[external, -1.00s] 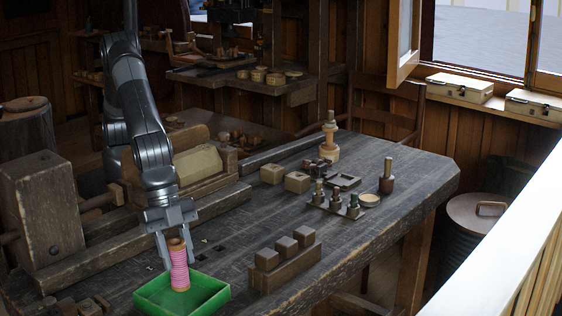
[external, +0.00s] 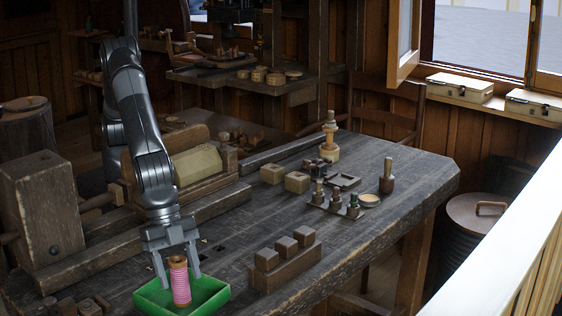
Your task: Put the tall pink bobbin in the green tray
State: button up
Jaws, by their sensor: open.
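The tall pink bobbin (external: 180,284) has pink thread around a wooden spool with a brown top. It stands upright within the outline of the green tray (external: 212,298), which lies at the front left of the bench. My gripper (external: 178,278) is open and points down, with one finger on each side of the bobbin's upper part. A gap shows on the right side; I cannot tell whether the left finger touches the bobbin.
A wooden block with several cubes (external: 285,255) stands right of the tray. Small dark blocks (external: 85,306) lie to its left. A wooden vise (external: 45,215) stands at the left. Small turned pieces (external: 336,200) stand farther back. Bare bench top lies between.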

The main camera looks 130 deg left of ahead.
jog(key=v, duration=1.2)
jog(key=s+a+r+n, duration=0.1)
jog(key=s+a+r, duration=0.55)
jog(key=a, duration=0.35)
jog(key=s+a+r+n, duration=0.1)
jog(key=s+a+r, duration=0.5)
jog(key=s+a, duration=0.25)
jog(key=s+a+f, duration=0.1)
jog(key=s+a, duration=0.3)
jog(key=s, duration=0.4)
jog(key=s+a+f+t, duration=0.1)
jog(key=s+a, duration=0.3)
jog(key=s, duration=0.4)
jog(key=s+a+f+n+y, duration=0.1)
jog(key=s+a, duration=0.3)
jog(key=s, duration=0.4)
jog(key=shift+s+a+f, duration=0.25)
jog(key=shift+s+a, duration=0.1)
jog(key=shift+a, duration=0.05)
